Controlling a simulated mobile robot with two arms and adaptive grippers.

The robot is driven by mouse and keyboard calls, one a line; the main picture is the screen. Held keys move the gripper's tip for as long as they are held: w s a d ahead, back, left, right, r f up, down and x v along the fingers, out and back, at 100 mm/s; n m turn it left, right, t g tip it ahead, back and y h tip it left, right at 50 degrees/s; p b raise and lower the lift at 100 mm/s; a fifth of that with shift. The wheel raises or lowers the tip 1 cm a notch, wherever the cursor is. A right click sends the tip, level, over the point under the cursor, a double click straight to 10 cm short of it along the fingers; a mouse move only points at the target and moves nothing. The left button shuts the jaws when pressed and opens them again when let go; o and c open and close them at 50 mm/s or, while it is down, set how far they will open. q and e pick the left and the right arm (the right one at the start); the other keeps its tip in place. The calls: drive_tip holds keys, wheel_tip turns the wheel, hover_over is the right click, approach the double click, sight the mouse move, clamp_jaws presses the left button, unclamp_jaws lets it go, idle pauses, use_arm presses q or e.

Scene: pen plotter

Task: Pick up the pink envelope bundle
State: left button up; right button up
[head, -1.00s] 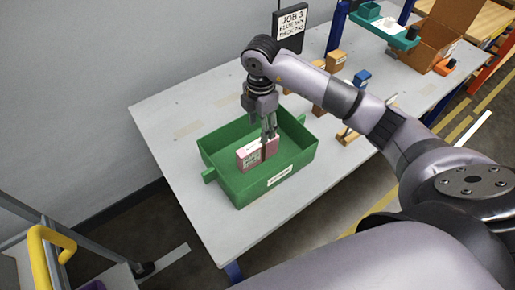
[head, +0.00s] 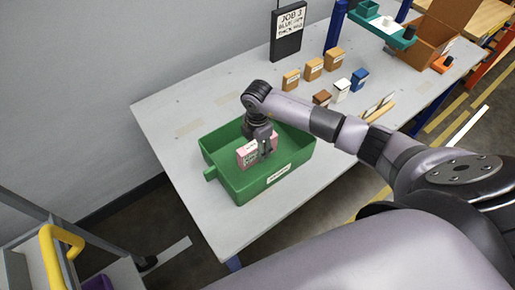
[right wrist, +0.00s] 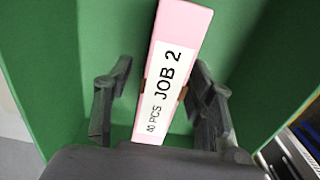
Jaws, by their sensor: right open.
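The pink envelope bundle (head: 248,155) stands on edge in the green bin (head: 279,187) on the grey table. In the right wrist view the bundle (right wrist: 183,32) shows a white label reading "JOB 2" and "40 PCS". My right gripper (head: 265,152) is down inside the bin at the bundle. In the right wrist view its open fingers (right wrist: 156,105) are on either side of the bundle, with a gap at the left; whether the right finger touches it I cannot tell. My left gripper is not in view.
The bin walls (right wrist: 54,55) stand close around the gripper. Several small labelled boxes (head: 313,68) stand farther back on the table, before a black "JOB 3" sign (head: 288,35). An open cardboard box (head: 432,42) is at the back right. The table's left part (head: 165,115) is clear.

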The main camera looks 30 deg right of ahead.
clamp_jaws()
idle(0.6)
